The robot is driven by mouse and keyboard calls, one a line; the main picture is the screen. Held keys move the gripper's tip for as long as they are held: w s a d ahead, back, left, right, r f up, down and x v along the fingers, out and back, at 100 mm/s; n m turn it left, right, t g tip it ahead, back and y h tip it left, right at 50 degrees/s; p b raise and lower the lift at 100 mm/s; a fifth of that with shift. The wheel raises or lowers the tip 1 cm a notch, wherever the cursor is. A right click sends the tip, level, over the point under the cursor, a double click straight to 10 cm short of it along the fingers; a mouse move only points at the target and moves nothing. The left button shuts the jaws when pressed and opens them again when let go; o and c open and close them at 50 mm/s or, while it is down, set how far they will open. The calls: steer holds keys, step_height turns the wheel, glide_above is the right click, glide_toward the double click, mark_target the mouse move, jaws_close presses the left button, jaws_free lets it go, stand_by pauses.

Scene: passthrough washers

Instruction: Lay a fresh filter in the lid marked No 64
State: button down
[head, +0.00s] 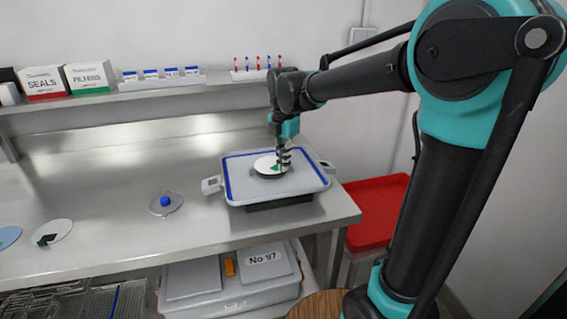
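A grey lid (241,191) with a blue border lies on the steel bench. It has a small tag (211,184) at its left whose writing is too small to read. A white disc (265,162) with a green mark is over a dark round part (270,174) in the middle of the lid. I cannot tell whether the disc lies flat or is held slightly above. My gripper (283,165) points down at the disc's right edge; its fingers are too small to show whether they are shut on it. No marking No 64 is readable.
A white disc with a dark patch (57,230) and a bluish disc (8,237) lie at the left. A clear disc with a blue knob (165,202) is left of the lid. A crate marked No 97 (205,298) is below; boxes (90,76) line the shelf.

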steer(key=shift+f, duration=1.15)
stand_by(0.9)
stand_by(0.3)
steer(key=c, duration=1.6)
jaws_free()
steer(key=shift+c, duration=0.2)
steer(key=shift+o, duration=0.3)
steer(key=o, duration=0.4)
steer(key=shift+r, duration=0.1)
steer(key=shift+r, duration=3.4)
